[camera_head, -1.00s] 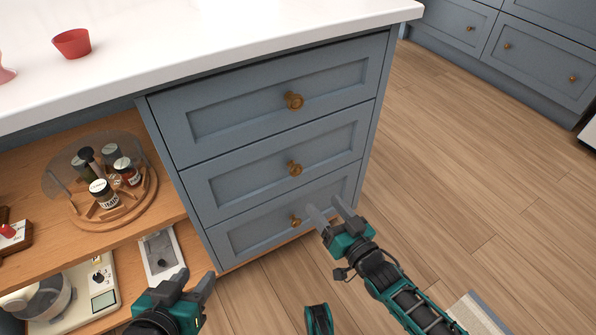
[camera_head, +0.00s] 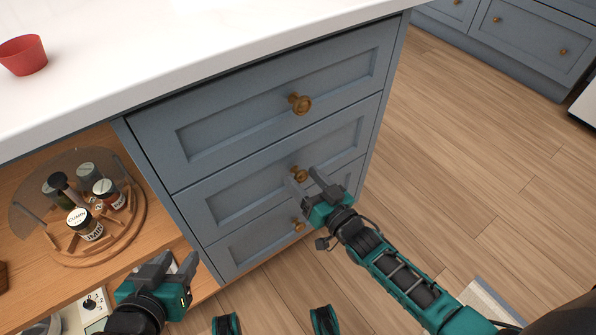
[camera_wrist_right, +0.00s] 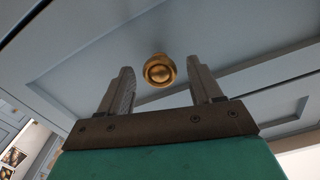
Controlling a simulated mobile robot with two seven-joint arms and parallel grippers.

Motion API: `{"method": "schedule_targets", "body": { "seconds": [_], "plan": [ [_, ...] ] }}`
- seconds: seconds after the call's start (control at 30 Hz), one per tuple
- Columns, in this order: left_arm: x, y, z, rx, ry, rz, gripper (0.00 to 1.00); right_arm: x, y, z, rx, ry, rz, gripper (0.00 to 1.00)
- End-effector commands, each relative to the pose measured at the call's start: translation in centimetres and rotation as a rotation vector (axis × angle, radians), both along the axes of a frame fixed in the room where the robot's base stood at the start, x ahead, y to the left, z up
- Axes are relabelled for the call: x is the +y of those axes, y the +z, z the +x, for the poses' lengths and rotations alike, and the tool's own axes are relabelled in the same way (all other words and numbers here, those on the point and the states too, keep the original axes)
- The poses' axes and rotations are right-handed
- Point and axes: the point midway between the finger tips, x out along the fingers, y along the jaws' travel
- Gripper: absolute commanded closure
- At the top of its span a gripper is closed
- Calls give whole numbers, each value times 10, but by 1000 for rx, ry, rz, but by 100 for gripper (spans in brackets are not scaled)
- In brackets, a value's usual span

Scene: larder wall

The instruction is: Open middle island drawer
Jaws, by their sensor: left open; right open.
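The island has a stack of three blue-grey drawers, all shut. The middle drawer (camera_head: 235,200) has a round brass knob (camera_head: 299,174), which also shows in the right wrist view (camera_wrist_right: 159,71). My right gripper (camera_head: 304,180) is open in front of the middle drawer. In the right wrist view the knob appears between the two fingers (camera_wrist_right: 160,85), slightly beyond their tips, and neither finger visibly touches it. My left gripper (camera_head: 175,262) is open and empty, low at the left in front of the open shelf.
The top drawer knob (camera_head: 300,104) and bottom drawer knob (camera_head: 298,225) stick out above and below. A turntable with jars (camera_head: 95,205) stands on the open shelf at left. A red bowl (camera_head: 23,55) sits on the white countertop (camera_head: 190,45).

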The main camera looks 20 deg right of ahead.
Motion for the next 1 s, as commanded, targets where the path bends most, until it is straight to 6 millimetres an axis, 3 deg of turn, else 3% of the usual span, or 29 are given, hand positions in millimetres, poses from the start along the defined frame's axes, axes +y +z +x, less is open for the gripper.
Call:
{"method": "schedule_targets", "body": {
  "seconds": [0.3, 0.9, 1.0],
  "plan": [
    [-3, 1, 0, -2, -5, -4, 57, 0, 0, 0, 0, 0, 0, 37],
    [-3, -3, -5, 11, -3, -6, 57, 0, 0, 0, 0, 0, 0, 95],
    [-3, -3, -5, 11, -3, -5, 57, 0, 0, 0, 0, 0, 0, 100]
  ]
}}
